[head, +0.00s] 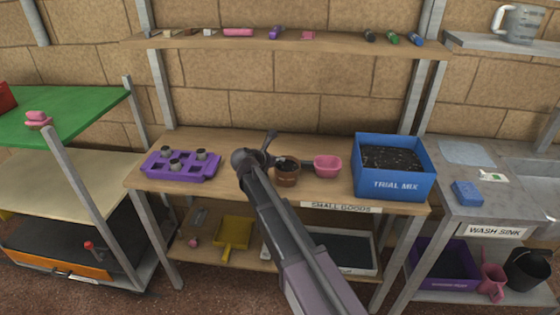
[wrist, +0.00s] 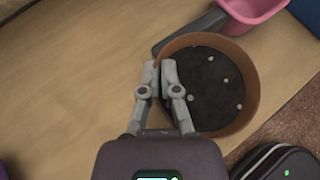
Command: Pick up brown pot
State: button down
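The brown pot (head: 287,180) is round, filled with dark soil, and upright over the middle of the wooden shelf. My arm hides its left part in the head view. In the wrist view the pot (wrist: 246,115) shows from above, with several pale specks in its soil. My gripper (wrist: 160,68) is at its left rim, one finger outside and one inside, close together on the wall. I cannot tell whether the pot's base touches the shelf. My gripper's fingertips are hidden in the head view.
A pink scoop-like container (head: 328,167) stands just right of the pot, and the blue trial mix bin (head: 395,184) beyond it. A purple tray (head: 160,172) with several small plugs is at left. Bare shelf (head: 228,160) lies between the tray and my arm.

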notch_tip(320, 180, up, 3)
jog(key=p, duration=0.2)
jog(key=shift+r+p, duration=0.15)
jog(key=shift+p, duration=0.25)
jog(key=s+d+p, duration=0.1)
jog(key=s+d, duration=0.3)
jog(key=s, duration=1.1)
jog(key=shift+s+r, duration=0.2)
jog(key=shift+r, duration=0.25)
jog(key=shift+d+r, duration=0.1)
